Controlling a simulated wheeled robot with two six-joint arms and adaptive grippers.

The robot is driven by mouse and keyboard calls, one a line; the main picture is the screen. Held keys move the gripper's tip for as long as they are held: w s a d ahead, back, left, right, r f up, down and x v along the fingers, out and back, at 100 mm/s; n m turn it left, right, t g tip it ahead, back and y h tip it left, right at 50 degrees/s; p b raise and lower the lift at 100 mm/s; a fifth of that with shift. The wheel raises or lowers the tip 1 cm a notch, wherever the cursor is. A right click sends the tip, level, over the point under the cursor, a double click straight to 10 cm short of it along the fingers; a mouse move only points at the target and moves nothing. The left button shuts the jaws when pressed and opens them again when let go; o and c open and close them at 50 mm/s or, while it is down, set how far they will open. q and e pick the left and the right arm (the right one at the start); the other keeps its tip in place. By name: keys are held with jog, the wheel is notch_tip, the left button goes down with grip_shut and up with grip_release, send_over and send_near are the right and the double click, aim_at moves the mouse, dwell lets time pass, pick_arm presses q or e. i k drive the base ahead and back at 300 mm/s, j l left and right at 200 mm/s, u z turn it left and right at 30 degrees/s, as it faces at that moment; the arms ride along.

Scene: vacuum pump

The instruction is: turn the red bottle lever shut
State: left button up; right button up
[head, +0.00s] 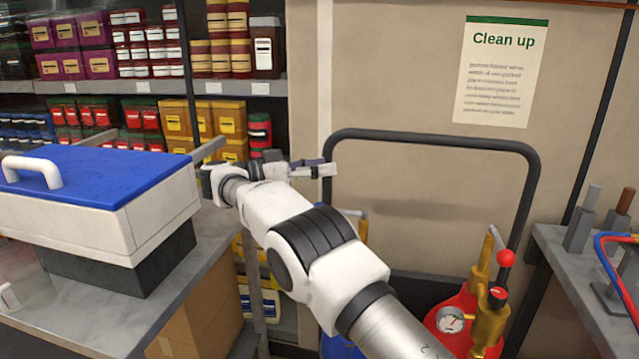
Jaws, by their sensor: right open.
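A red ball knob (506,258) sits by the upper brass part, and a smaller red knob (497,293) is just below. I cannot tell the lever's exact position. My left gripper is not in view.
A blue-lidded white box (150,225) stands on the left bench. A black tubular frame (435,138) arches behind the bottles. A blue bottle (338,348) is mostly hidden by my right arm. A grey bench (570,265) with hoses is at the right.

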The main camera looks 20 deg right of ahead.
aim_at(505, 258)
jog(key=k+j, duration=0.1)
jog(key=j, duration=0.25)
jog(key=k+j, duration=0.15)
jog(key=j, duration=0.15)
jog(key=k+j, duration=0.1)
jog(key=j, duration=0.25)
jog(key=k+j, duration=0.15)
jog(key=j, duration=0.15)
